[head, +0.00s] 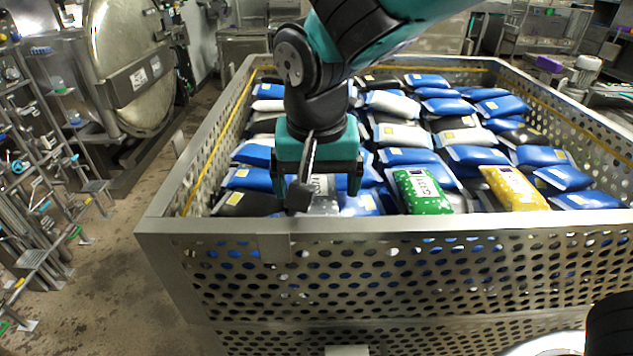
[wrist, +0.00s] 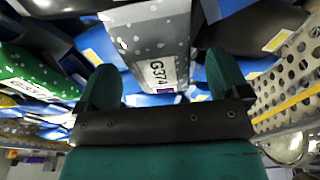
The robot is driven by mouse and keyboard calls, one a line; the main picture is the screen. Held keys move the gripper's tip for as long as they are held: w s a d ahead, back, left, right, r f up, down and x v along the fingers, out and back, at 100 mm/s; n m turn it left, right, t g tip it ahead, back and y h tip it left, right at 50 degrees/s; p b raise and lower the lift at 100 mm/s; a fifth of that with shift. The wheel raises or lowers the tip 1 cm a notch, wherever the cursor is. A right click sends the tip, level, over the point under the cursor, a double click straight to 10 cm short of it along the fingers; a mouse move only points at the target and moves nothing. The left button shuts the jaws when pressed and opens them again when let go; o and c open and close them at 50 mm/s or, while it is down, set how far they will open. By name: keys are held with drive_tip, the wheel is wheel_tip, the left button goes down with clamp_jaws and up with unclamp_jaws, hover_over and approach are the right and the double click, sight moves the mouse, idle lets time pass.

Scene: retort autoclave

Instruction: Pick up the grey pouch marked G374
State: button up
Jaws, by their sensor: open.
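The grey pouch marked G374 (wrist: 150,38) has white dots and a white label with black letters. In the wrist view it lies ahead of and between the two teal fingers of my gripper (wrist: 162,80), its label end nearest. The fingers stand on either side of it and look apart from it. In the head view the pouch (head: 324,205) is mostly hidden behind my gripper (head: 317,190), which points down over the front part of the basket. The gripper is open with nothing held.
The pouch lies among many blue, black and grey pouches in a perforated metal basket (head: 420,224). A green dotted pouch (head: 421,191) and a yellow pouch (head: 514,188) lie to its right. The basket's front wall is close. A round autoclave door (head: 128,65) stands at left.

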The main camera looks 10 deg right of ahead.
drive_tip(key=shift+f, duration=0.25)
drive_tip(key=c, duration=1)
drive_tip(key=shift+r, duration=0.1)
drive_tip(key=shift+c, duration=0.2)
